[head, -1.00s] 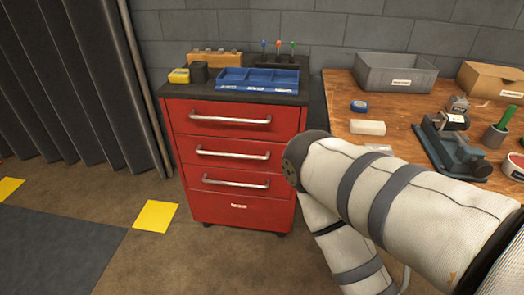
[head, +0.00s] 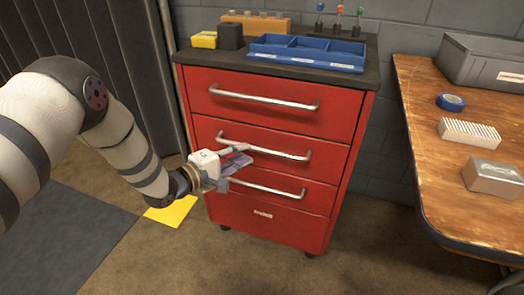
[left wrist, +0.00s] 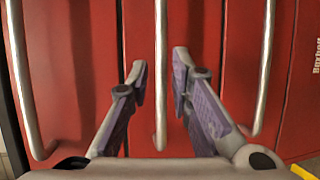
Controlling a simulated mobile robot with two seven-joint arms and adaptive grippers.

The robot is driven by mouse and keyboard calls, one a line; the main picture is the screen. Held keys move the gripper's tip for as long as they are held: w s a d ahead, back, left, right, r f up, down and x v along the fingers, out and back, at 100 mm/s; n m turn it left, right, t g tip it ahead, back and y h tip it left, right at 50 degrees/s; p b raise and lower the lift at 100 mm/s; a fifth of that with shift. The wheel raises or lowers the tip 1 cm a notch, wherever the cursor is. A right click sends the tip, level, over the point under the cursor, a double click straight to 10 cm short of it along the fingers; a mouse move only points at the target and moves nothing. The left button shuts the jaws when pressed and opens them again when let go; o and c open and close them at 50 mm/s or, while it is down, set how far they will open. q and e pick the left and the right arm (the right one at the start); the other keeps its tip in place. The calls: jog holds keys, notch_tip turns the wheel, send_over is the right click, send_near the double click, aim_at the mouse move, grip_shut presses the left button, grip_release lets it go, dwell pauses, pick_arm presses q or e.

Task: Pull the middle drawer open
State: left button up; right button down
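The red cabinet (head: 265,215) stands against the wall with its drawers shut flush. The middle drawer (head: 330,155) has a silver bar handle (head: 285,154), partly covered by my gripper near its left end. My left gripper (head: 247,156) is at the cabinet front with its fingers spread. In the left wrist view, the middle handle (left wrist: 160,110) runs upright between the open fingers (left wrist: 160,72), with a gap on each side. The top handle (head: 262,103) and lower handle (head: 268,190) are clear of the fingers. My right gripper is out of view.
A blue tray (head: 306,62), a yellow box (head: 204,40) and small tools sit on the cabinet top. A wooden workbench (head: 440,180) stands at the right. The floor before the cabinet is clear.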

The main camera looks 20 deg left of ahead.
aim_at(252, 149)
pick_arm(q)
jog(key=b+x, duration=0.1)
jog(key=x, duration=0.4)
jog(key=shift+w+d+f, duration=0.1)
jog(key=shift+w+f, duration=0.05)
jog(key=shift+w, duration=0.05)
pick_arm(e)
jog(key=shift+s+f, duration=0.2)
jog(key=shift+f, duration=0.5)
pick_arm(q)
grip_shut()
